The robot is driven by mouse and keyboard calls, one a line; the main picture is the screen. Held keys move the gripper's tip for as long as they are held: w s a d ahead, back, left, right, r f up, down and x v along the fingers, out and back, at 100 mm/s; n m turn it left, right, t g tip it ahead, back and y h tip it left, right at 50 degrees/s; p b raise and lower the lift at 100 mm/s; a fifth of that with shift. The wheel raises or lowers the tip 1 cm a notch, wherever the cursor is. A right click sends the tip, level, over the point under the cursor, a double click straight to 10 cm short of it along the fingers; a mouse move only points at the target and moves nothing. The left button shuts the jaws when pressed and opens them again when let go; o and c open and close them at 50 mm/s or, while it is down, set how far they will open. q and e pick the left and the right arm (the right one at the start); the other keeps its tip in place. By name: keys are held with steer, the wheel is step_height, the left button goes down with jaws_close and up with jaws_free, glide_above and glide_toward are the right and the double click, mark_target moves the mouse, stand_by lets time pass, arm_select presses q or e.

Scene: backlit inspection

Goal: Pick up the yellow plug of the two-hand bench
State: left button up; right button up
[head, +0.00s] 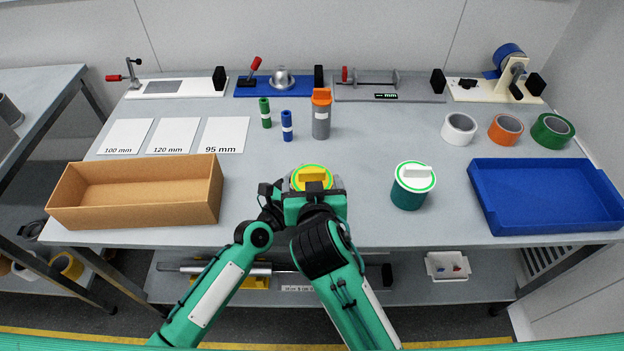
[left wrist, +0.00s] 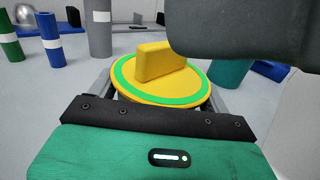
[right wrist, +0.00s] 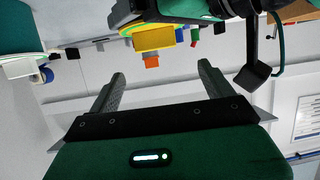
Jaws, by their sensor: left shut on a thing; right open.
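The yellow plug (head: 314,174), a disc with a green ring and a block-shaped handle, sits on a grey container (head: 339,184) near the front middle of the bench. The left wrist view shows the plug (left wrist: 157,64) upright just ahead. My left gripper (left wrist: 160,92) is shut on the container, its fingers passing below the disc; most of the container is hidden. My right gripper (right wrist: 160,76) is open and empty. In the right wrist view, which is upside down, the plug (right wrist: 155,39) shows beyond its fingers. The two grippers overlap in the head view.
A teal container (head: 409,195) with a white-handled lid stands to the right. A cardboard box (head: 130,222) is at left, a blue tray (head: 555,222) at right. A grey bottle with an orange cap (head: 321,122) and small cylinders stand behind the plug.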

mark_target(312, 174)
arm_select(q)
steer(key=shift+s+f, duration=0.1)
steer(key=shift+f, duration=0.2)
arm_select(e)
steer(key=x, duration=0.3)
steer(key=shift+f, duration=0.1)
steer(key=w+f, duration=0.2)
steer(key=w, duration=0.1)
steer(key=shift+w+d+f, duration=0.1)
steer(key=shift+d+f, duration=0.05)
steer(key=shift+f, duration=0.25)
steer(key=shift+w+f, duration=0.2)
steer(key=shift+w, duration=0.4)
steer(key=c, duration=1)
step_height(312, 174, up, 10)
steer(key=shift+c, duration=0.2)
arm_select(q)
steer(key=o, duration=1)
steer(key=shift+o, duration=0.3)
steer(key=shift+r, duration=0.1)
